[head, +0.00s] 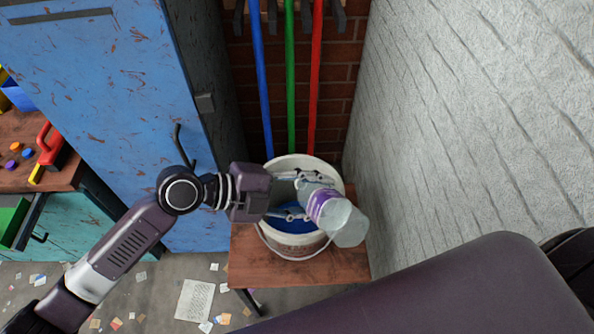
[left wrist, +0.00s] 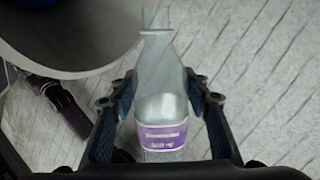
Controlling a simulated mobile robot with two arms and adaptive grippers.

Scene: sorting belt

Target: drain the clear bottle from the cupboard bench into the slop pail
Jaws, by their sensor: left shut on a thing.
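The clear bottle (head: 347,225) with a purple label is tilted over the slop pail (head: 272,168), base toward the lower right and neck toward the pail's opening. My left gripper (head: 307,197) is shut on the bottle. In the left wrist view, the bottle (left wrist: 163,105) lies between the two fingers (left wrist: 161,108), its neck toward the top, beside the pail's pale wall (left wrist: 75,55). The white pail has a wire handle and blue showing inside. I cannot tell whether liquid is flowing. My right gripper is not in view.
The pail stands on a small wooden bench (head: 245,265). Blue, green and red poles (head: 291,80) stand behind it. A blue cupboard (head: 100,90) is at the left, a rough white wall (head: 480,110) at the right. Paper scraps (head: 195,300) litter the floor.

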